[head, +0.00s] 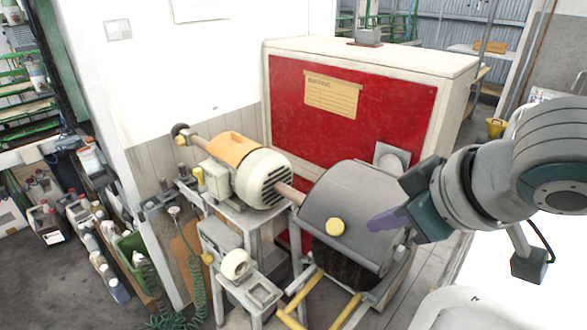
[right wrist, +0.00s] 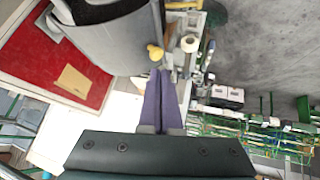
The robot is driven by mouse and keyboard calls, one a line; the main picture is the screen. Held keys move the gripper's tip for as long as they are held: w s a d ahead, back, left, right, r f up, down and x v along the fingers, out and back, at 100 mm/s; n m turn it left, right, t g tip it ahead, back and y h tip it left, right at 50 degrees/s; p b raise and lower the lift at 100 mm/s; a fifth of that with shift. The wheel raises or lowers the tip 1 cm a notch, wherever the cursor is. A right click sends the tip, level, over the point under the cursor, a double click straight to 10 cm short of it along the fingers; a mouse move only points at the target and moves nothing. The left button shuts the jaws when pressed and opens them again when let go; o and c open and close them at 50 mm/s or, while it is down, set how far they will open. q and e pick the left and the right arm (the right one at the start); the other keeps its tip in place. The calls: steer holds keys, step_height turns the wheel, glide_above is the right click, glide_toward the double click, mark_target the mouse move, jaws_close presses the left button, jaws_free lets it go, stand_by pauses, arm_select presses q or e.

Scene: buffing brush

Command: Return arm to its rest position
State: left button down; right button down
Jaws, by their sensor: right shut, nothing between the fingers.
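My right gripper (head: 378,224) comes in from the right in the head view, beside the grey rounded hood of the buffing machine (head: 350,200). Its purple fingers are shut with nothing between them, and they also show closed together in the right wrist view (right wrist: 163,85). The fingertips overlap the hood's right part in the head view; I cannot tell whether they touch it. A yellow knob (head: 335,227) sits on the hood, left of the fingers. It appears just beyond the fingertips in the right wrist view (right wrist: 155,53). My left gripper is not in view.
A motor (head: 262,176) with an orange top stands left of the hood on a metal stand. A red-fronted cabinet (head: 390,100) is behind. Yellow bars (head: 300,290) stick out below the hood. Bottles and crates (head: 95,235) line the left floor. Open floor lies at lower left.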

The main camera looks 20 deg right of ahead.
steer(key=shift+s+a+r, duration=0.1)
steer(key=shift+s+r, duration=0.05)
steer(key=shift+s, duration=0.05)
stand_by(0.4)
steer(key=s+a+r+g+p, duration=0.2)
steer(key=s+a+p, duration=0.1)
steer(key=s, duration=0.5)
steer(key=s+a+r+m+g+p, duration=0.1)
steer(key=s+a+r+g+p, duration=0.1)
steer(key=s, duration=0.6)
steer(key=shift+s+a+p, duration=0.4)
steer(key=shift+a+p, duration=0.1)
steer(key=shift+a, duration=0.3)
